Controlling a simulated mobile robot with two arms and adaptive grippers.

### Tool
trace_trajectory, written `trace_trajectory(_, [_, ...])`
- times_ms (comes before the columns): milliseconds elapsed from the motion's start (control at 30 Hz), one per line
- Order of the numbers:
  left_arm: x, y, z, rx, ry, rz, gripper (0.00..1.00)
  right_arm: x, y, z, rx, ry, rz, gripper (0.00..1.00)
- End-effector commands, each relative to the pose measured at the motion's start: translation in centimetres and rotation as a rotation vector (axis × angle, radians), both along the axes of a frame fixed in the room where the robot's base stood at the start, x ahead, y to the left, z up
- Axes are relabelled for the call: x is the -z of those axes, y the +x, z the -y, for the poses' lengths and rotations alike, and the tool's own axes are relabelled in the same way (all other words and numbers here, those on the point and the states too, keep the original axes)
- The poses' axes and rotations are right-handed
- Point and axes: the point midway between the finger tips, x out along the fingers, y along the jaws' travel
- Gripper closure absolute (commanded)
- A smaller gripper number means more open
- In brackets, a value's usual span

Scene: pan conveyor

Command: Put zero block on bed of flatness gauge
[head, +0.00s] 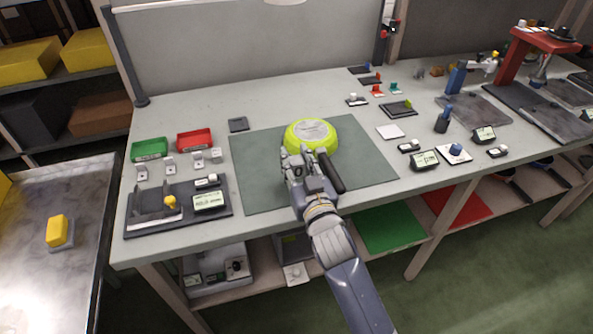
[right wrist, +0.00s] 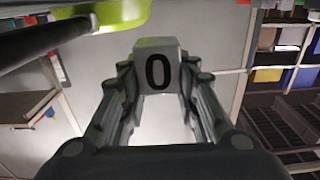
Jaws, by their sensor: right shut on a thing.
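The zero block (right wrist: 157,70), a pale grey block marked 0, sits between the fingers of my right gripper (right wrist: 160,95) in the right wrist view. A dark-based instrument (head: 140,226) with a digital display and a yellow knob stands at the table's front left. It may be the flatness gauge; no label on it is readable. The gripper is well to its right. My left gripper is not in view.
A yellow-green pan (head: 322,128) with a dark handle (head: 330,172) lies on the green mat (head: 255,185), close to the right gripper. Green (head: 149,149) and red (head: 194,139) trays stand behind the dark-based instrument. Several small gauges and displays stand right of the mat.

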Motion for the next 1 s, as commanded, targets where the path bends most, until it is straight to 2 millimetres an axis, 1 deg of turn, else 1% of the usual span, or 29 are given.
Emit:
trace_trajectory(133, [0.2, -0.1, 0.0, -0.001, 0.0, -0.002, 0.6, 2.0, 0.0, 0.0, 0.0, 0.0, -0.003, 1.0])
trace_trajectory(233, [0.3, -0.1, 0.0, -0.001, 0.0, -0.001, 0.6, 3.0, 0.0, 0.0, 0.001, 0.0, 0.0, 1.0])
trace_trajectory(667, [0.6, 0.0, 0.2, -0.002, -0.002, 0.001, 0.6, 3.7, 0.0, 0.0, 0.0, 0.002, 0.002, 1.0])
trace_trajectory(700, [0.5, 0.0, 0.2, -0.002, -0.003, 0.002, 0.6, 3.9, 0.0, 0.0, 0.001, 0.0, -0.002, 0.67])
trace_trajectory(767, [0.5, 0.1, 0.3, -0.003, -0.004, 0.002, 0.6, 3.8, 0.0, 0.0, 0.001, -0.001, -0.002, 0.53])
trace_trajectory(800, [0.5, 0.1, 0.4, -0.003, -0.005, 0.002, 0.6, 3.8, 0.0, 0.0, 0.001, -0.001, -0.003, 0.51])
trace_trajectory(1000, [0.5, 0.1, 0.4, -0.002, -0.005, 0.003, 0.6, 3.8, 0.0, 0.0, 0.001, -0.001, -0.003, 0.51])
